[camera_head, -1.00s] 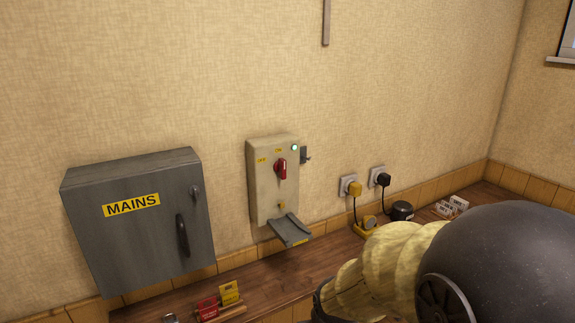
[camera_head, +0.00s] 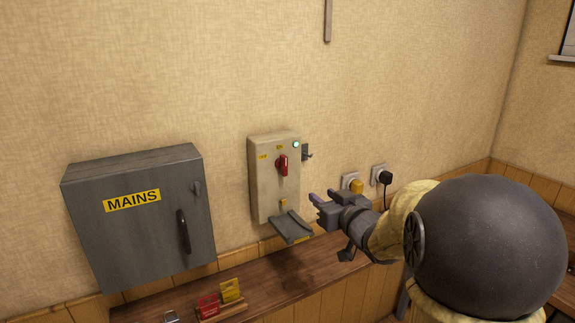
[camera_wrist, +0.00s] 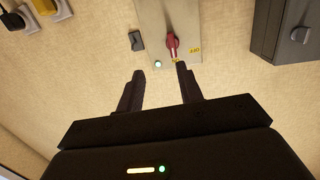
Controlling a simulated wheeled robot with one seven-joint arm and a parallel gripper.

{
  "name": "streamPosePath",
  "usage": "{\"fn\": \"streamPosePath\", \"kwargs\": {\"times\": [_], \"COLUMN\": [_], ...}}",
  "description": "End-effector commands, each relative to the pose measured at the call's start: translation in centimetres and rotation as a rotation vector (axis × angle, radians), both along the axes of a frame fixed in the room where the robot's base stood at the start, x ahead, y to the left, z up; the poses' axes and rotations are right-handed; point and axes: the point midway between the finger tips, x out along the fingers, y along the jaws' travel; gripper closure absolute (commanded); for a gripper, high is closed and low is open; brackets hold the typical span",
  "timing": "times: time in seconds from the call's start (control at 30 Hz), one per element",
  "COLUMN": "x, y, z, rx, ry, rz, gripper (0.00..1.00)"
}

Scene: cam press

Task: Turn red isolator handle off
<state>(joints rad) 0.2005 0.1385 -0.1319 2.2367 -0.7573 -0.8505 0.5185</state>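The red isolator handle (camera_head: 282,165) is on the front of a cream switch box (camera_head: 262,190) on the wall. It stands roughly upright, near the ON label at the top; an OFF label is at the upper left. A green lamp (camera_head: 296,144) glows at the box's top right corner. My gripper (camera_head: 314,203) is to the right of the box and lower than the handle, apart from it. In the wrist view the gripper (camera_wrist: 158,80) is open, with nothing between its fingers. The red handle (camera_wrist: 172,42) shows there beyond the right-hand finger, upside down.
A grey MAINS cabinet (camera_head: 140,220) hangs to the left. A grey hinged flap or tray (camera_head: 291,228) juts out under the switch box. Plugs in sockets (camera_head: 384,177) are to the right. Red and yellow tags (camera_head: 208,306) stand on the wooden shelf (camera_head: 285,280) below.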

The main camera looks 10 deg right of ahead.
Motion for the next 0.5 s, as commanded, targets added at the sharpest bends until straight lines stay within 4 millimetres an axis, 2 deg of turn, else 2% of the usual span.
{"fn": "streamPosePath", "kwargs": {"times": [0.1,0.17,0.5], "x": [0.2,0.2,0.2], "y": [0.3,0.4,0.5], "z": [1.8,2.2,2.4], "rx": [0.016,0.022,0.025], "ry": [-0.078,-0.096,-0.102], "rz": [0.073,0.093,0.103], "gripper": [0.64,0.64,0.64]}}
